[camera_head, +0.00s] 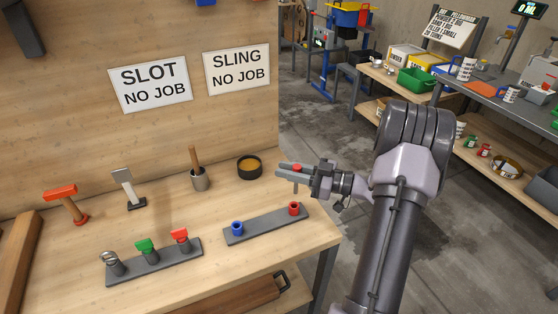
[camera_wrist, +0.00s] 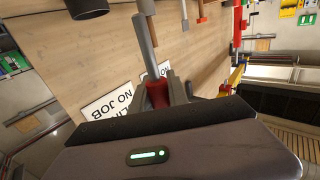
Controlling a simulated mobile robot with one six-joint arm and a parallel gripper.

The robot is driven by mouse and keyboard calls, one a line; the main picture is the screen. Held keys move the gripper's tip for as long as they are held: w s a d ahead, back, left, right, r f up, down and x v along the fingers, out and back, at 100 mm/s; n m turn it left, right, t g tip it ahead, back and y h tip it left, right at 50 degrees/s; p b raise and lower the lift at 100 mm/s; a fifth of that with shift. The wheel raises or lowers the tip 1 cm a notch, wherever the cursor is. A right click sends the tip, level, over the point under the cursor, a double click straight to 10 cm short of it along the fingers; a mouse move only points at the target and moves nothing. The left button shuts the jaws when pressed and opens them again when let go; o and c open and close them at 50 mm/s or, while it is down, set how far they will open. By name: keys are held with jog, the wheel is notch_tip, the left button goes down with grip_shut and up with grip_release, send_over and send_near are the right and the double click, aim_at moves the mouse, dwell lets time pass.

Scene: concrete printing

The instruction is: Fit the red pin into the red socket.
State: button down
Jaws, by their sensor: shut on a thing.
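My gripper (camera_head: 290,171) is shut on the red pin (camera_head: 297,167). The pin's red head is between the jaws, and its grey shaft points down below them in the head view. The wrist view shows the red head (camera_wrist: 157,93) between the fingers and the long grey shaft extending away from them. The red socket (camera_head: 294,208) stands at the right end of a grey base plate (camera_head: 265,225) on the wooden bench. The pin hangs above the red socket, apart from it. A blue socket (camera_head: 237,229) stands at the plate's left end.
Left of the plate, a grey rack (camera_head: 155,263) holds a green-topped piece, a red-topped piece and a coiled metal piece. Behind stand a dark round bowl (camera_head: 249,167), a cup with a stick (camera_head: 199,178), a grey tool (camera_head: 127,189) and a red-headed tool (camera_head: 64,203).

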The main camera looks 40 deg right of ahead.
jog(key=shift+a+r, duration=0.1)
jog(key=shift+a, duration=0.15)
jog(key=shift+p, duration=0.3)
notch_tip(320, 180, down, 4)
jog(key=shift+d+b, duration=0.1)
jog(key=shift+b, duration=0.55)
jog(key=shift+r+p, duration=0.1)
jog(key=shift+p, duration=0.25)
jog(key=shift+f, duration=0.3)
jog(key=shift+f+b, duration=1.2)
jog(key=shift+f, duration=0.8)
